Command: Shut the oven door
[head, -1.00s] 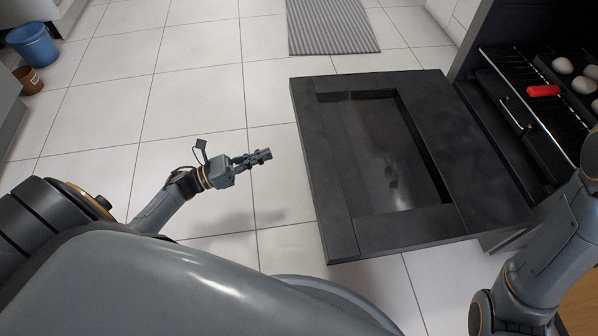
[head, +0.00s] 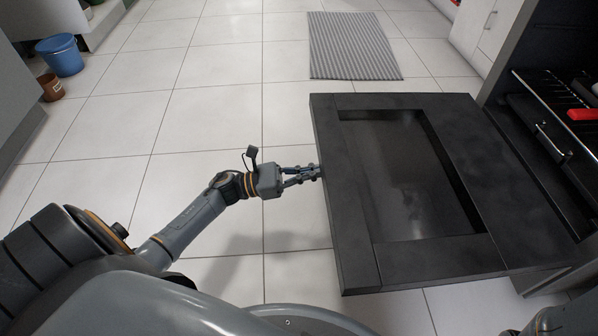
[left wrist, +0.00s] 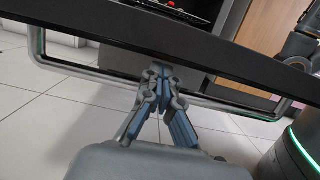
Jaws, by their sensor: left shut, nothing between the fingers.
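The oven door (head: 345,235) is a dark slab with a glass window (head: 415,185). It hangs open, lying about level, with its hinge side toward the oven at right. In the left wrist view its outer edge (left wrist: 215,47) crosses as a dark band, with a metal bar handle (left wrist: 85,70) below it. My left gripper (head: 318,173) is at the middle of the door's outer edge. In the left wrist view its fingertips (left wrist: 162,75) are together and empty, close to the handle and edge. I cannot tell whether they touch. My right gripper is out of view.
The oven cavity (head: 550,120) at right holds racks and a red object (head: 582,114). A grey striped mat (head: 353,45) lies beyond the door. A blue bucket (head: 60,55) and brown pot (head: 51,87) stand far left. The tiled floor left of the door is clear.

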